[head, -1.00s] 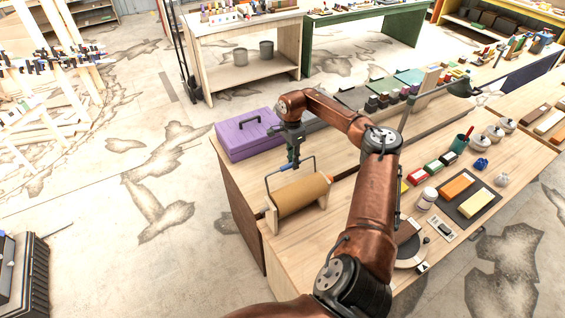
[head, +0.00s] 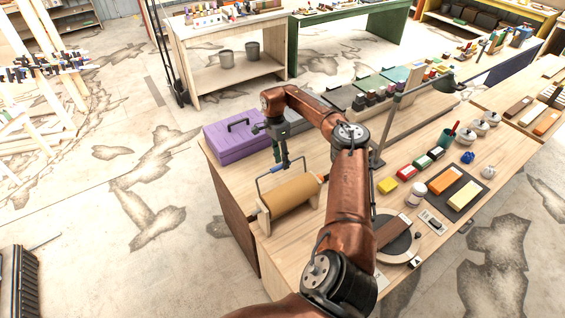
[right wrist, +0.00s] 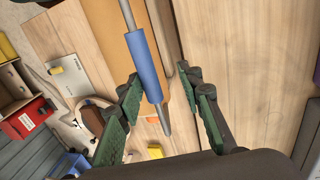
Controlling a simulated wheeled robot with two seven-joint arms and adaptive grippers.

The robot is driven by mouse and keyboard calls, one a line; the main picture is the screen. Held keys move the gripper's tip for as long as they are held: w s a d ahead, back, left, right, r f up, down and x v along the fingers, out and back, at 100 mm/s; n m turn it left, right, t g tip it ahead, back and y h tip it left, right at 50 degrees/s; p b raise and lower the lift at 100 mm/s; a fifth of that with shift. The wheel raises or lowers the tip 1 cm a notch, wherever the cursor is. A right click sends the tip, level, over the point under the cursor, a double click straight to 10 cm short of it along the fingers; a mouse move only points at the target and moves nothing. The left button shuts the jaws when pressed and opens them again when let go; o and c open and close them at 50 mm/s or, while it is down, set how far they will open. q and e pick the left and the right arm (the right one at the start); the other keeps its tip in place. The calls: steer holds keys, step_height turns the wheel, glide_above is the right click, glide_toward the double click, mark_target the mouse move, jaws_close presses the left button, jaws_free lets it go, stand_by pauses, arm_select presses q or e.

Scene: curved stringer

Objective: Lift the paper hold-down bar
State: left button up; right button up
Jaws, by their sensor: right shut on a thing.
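The paper hold-down bar (head: 259,188) is a thin grey metal frame with a blue sleeve. It stands over a brown paper roll (head: 292,196) in a wooden holder (head: 263,217) at the table's near left corner. My right gripper (head: 281,163) comes down from above and is shut on the bar at its blue sleeve. In the right wrist view, the bar's blue sleeve (right wrist: 145,65) runs between the green fingers (right wrist: 161,85), with the brown roll behind it. My left gripper is not in view.
A purple box (head: 232,142) stands behind the roll.

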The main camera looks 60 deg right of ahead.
steer(key=shift+o, duration=0.7)
steer(key=shift+w+f, duration=0.1)
steer(key=shift+w, duration=0.1)
steer(key=shift+o, duration=0.2)
steer(key=shift+s, duration=0.15)
steer(key=shift+f, duration=0.1)
steer(key=a+v, duration=0.1)
steer(key=v, duration=1.1)
steer(key=shift+d, duration=0.45)
